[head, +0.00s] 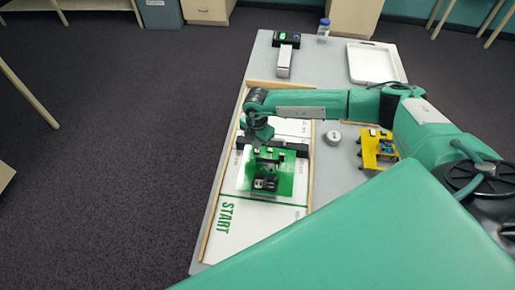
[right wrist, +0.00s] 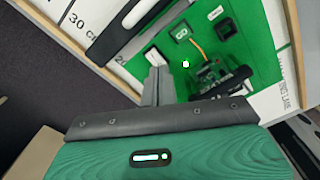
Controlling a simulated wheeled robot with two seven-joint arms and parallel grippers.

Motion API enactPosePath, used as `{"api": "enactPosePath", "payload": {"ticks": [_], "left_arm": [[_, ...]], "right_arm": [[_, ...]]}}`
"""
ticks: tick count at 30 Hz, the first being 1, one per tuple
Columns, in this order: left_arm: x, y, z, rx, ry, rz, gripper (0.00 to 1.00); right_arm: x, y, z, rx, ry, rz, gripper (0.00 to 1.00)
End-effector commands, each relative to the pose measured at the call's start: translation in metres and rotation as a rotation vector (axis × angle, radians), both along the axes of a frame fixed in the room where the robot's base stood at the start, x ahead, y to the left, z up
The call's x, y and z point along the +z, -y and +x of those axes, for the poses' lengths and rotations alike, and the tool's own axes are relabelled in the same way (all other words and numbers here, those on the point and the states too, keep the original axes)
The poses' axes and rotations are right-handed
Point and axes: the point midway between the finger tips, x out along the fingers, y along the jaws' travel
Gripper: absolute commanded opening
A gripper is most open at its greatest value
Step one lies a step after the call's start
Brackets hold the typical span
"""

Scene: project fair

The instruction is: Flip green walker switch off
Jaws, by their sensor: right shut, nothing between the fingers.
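The green walker (head: 287,184) stands on the white track board, with dark parts on its flat green top. In the right wrist view its green plate (right wrist: 262,80) carries a dark labelled block (right wrist: 182,33), a black square part (right wrist: 228,28), an orange wire, a circuit board (right wrist: 208,80) and a small bright light (right wrist: 186,64). My right gripper (head: 262,138) is over the walker's far side. In the right wrist view its grey fingers (right wrist: 157,72) are shut and empty. Their tips are close to a small white part (right wrist: 153,56); I cannot tell whether they touch it or whether it is the switch. My left gripper is out of view.
The track board (head: 226,238) has raised wooden edges and a dark bar across it. A yellow walker (head: 370,150) and a round metal item (head: 333,136) stand to the right. A white tray (head: 370,62), a small bottle (head: 323,30) and a black device (head: 286,39) are farther back.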

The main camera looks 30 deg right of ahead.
Motion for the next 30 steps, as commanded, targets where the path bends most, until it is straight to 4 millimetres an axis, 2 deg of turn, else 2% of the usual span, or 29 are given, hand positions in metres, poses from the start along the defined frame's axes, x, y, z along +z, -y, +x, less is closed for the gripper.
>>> {"api": "enactPosePath", "payload": {"ticks": [30], "left_arm": [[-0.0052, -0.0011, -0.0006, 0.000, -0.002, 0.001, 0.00]], "right_arm": [[-0.0071, 0.0000, 0.0001, 0.000, 0.000, 0.000, 0.00]]}}
